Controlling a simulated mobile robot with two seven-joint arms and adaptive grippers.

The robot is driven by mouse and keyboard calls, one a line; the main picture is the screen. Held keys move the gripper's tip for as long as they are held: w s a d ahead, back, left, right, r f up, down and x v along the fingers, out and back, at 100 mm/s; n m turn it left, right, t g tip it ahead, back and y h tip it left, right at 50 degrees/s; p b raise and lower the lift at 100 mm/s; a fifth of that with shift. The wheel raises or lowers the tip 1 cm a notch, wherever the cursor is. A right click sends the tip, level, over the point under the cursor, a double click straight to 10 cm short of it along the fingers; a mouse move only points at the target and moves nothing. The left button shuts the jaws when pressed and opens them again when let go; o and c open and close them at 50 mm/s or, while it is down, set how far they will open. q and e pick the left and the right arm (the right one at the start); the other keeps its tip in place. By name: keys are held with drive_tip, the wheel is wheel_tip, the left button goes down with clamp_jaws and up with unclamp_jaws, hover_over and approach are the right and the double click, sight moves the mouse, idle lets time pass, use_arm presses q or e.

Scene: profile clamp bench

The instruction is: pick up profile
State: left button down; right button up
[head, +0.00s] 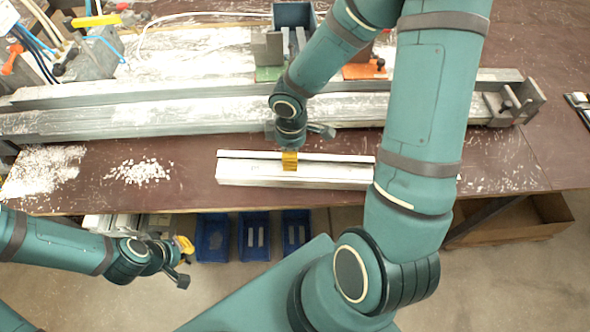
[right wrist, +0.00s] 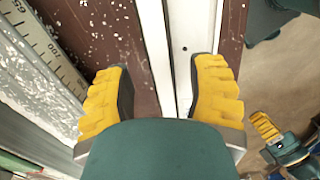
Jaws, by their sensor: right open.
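The profile (head: 245,174) is a long pale grooved bar lying on the brown bench near its front edge, running left to right in the head view. My right gripper (head: 290,166) is over the middle of it, yellow fingers pointing down. In the right wrist view the profile (right wrist: 181,35) runs beneath the open right gripper (right wrist: 158,75), nearer the right finger; whether the fingers touch it is unclear. My left gripper (head: 184,246) is off the front of the bench at lower left, and its finger shape is too small to read.
A long metal rail (head: 200,112) with a clamp block (head: 515,100) at its right end lies behind the profile. White chips (head: 138,171) litter the bench at left. Blue bins (head: 253,237) stand below the front edge. A ruler scale (right wrist: 45,45) shows in the wrist view.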

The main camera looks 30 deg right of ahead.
drive_tip(key=shift+f, duration=0.45)
drive_tip(key=shift+r, duration=0.1)
clamp_jaws()
drive_tip(key=shift+r, duration=0.1)
